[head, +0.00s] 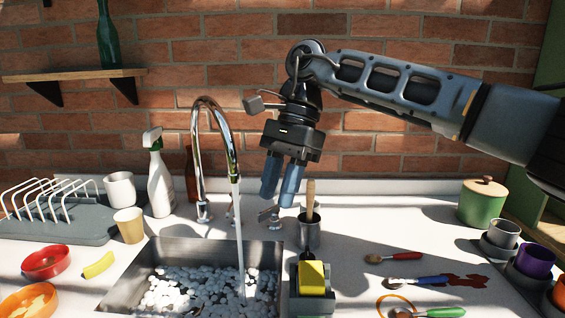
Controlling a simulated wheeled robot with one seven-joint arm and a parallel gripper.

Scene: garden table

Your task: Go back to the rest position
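My gripper (281,184) hangs from my arm in the upper middle of the head view. It points down, high over the counter behind the right edge of the sink. Its two blue fingers stand apart with a gap between them, and nothing shows between them. A metal cup (309,234) with a wooden-handled tool (310,196) stands just below and to the right of the fingers. The tool's handle looks close to the right finger, but I cannot tell the distance in depth.
The faucet (236,165) runs water into the sink (136,282) left of my gripper. A spray bottle (160,182), dish rack (60,226) and cups stand left. A yellow sponge (311,277) sits in a holder. Spoons, a green pot (482,206) and more cups are right.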

